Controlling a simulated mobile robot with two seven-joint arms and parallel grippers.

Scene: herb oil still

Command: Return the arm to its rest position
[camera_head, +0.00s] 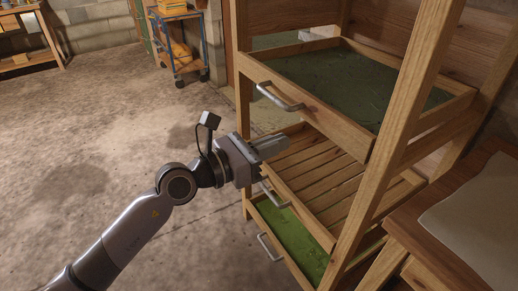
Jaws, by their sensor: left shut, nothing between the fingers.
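My left arm comes in from the lower left, and its grey gripper (272,146) points right, toward a wooden drying rack (399,120). The fingers are together and empty. The gripper is in front of the rack's middle drawer (304,206), near its metal handle (273,194), and hides part of that drawer's front. I cannot tell whether it touches the rack. My right gripper does not show.
The upper drawer (316,108) with a green bed and a metal handle (278,97) is above the gripper. A lower drawer (290,240) also has a green bed. A wooden table (437,262) stands at right. A blue cart (184,45) stands behind. The floor at left is clear.

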